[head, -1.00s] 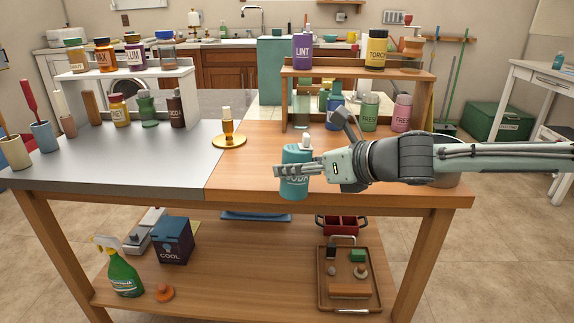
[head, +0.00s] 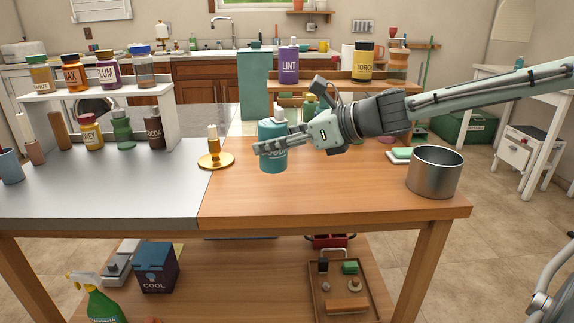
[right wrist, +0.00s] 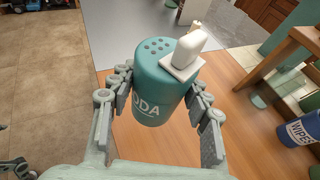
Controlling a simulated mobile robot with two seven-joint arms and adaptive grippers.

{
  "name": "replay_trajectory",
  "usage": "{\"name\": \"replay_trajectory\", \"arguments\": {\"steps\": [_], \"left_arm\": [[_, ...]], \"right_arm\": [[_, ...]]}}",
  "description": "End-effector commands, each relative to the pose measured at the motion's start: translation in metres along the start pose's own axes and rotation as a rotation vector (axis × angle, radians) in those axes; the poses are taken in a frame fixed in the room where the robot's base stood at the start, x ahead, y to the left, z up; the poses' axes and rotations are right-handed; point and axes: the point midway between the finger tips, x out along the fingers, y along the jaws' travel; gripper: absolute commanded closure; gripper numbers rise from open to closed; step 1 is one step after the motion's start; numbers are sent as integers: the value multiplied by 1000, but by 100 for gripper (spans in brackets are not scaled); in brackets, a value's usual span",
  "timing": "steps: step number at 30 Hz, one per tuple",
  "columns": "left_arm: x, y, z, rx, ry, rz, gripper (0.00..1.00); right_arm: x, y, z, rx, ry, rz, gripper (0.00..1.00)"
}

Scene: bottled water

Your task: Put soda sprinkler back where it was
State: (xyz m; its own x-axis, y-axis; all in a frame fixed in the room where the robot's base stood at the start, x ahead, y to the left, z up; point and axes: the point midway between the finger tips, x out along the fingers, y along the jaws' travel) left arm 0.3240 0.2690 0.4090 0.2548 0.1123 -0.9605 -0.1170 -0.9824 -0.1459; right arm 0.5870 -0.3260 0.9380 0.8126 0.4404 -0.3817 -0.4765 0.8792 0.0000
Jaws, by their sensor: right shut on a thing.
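The soda sprinkler (head: 271,160) is a teal bottle with a pale top, over the wooden part of the table, right of the gold candle holder. My right gripper (head: 262,148) is shut around its body, and the bottle is upright. In the right wrist view the soda sprinkler (right wrist: 152,104) sits between both fingers, with its perforated cap and white nozzle showing. I cannot tell whether its base touches the table.
A gold candle holder (head: 215,160) stands left of the bottle. A steel pot (head: 435,172) is at the right. A white shelf (head: 100,95) with several jars stands on the left, a wooden shelf (head: 385,85) at the back right. The wood in front is clear.

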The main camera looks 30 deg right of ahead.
Motion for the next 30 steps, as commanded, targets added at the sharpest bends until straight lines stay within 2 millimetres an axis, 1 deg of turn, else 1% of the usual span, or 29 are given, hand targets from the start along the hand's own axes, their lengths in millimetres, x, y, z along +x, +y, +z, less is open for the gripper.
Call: {"name": "replay_trajectory", "arguments": {"steps": [1,3,6,9,13,15,19,24,30], "left_arm": [[2,2,2,-1,-4,4,27],[5,4,4,-1,-4,8,27],[8,5,6,-2,-8,9,27],[10,4,7,-2,-10,9,27],[10,4,4,-3,-4,8,27],[10,4,3,-3,-2,7,27],[8,3,1,-3,-2,5,27],[-1,2,-8,-3,19,3,27],[2,2,-5,-4,10,2,27]], "right_arm": [[1,-13,-7,4,1,-3,85],[4,-27,-16,4,2,-3,85],[6,-43,-26,2,2,-1,85],[8,-52,-31,0,1,-1,85],[11,-55,-39,2,0,1,85],[15,-55,-50,4,1,1,85],[22,-55,-67,4,0,0,85],[23,-56,-69,-2,-2,-2,85],[24,-55,-70,-1,-2,-2,85]]}}
